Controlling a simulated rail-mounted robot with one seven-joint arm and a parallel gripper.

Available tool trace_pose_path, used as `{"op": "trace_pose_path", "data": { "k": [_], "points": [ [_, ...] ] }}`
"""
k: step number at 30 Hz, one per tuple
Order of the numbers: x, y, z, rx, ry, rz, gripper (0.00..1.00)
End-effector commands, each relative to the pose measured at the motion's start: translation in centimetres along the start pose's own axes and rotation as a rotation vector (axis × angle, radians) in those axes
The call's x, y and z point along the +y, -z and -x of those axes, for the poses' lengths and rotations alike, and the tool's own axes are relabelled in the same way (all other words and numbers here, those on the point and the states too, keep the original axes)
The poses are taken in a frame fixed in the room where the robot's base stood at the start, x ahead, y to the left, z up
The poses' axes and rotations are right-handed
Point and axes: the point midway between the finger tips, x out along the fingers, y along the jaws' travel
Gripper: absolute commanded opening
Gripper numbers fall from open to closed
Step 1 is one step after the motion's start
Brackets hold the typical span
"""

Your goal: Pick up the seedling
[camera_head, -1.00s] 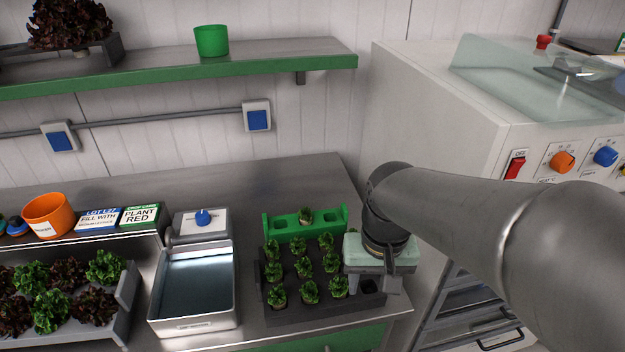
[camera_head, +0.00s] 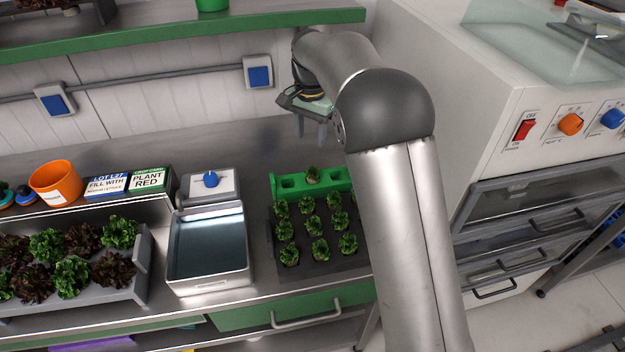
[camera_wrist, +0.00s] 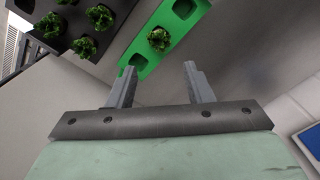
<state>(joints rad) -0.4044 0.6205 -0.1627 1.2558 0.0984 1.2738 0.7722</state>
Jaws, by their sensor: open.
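Several green seedlings stand in rows in a dark tray (camera_head: 316,265); one of them (camera_head: 319,250) is in the front part. A green holder (camera_head: 290,182) lies behind the dark tray, with one seedling (camera_head: 313,174) in a slot and other slots empty. My gripper (camera_head: 312,138) is raised above the counter behind the green holder. In the wrist view its two fingers (camera_wrist: 157,85) are apart with nothing between them. The holder's seedling (camera_wrist: 159,39) shows beyond the fingertips. My arm hides the right part of the dark tray and holder.
A metal basin (camera_head: 208,245) stands left of the dark tray. A planter (camera_head: 140,270) of red and green lettuce is further left, near an orange pot (camera_head: 56,183) and label signs (camera_head: 148,180). A green-edged shelf (camera_head: 180,38) hangs above. A white machine (camera_head: 480,110) stands right.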

Motion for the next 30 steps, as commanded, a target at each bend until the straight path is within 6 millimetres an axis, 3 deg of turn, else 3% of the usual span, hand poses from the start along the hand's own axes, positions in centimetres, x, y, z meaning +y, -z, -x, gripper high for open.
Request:
{"op": "trace_pose_path", "data": {
  "k": [3,9,17,24,30],
  "points": [
    [0.1,-0.1,-2.6,-0.003,-0.003,0.0,0.47],
    [0.0,0.0,-5.7,-0.001,0.0,0.0,0.47],
    [0.2,0.2,-7.6,-0.002,-0.003,0.001,0.47],
    [0.2,0.4,-11.1,-0.002,-0.001,0.001,0.47],
    [0.2,0.5,-11.8,0.001,0.002,0.001,0.47]
  ]
}}
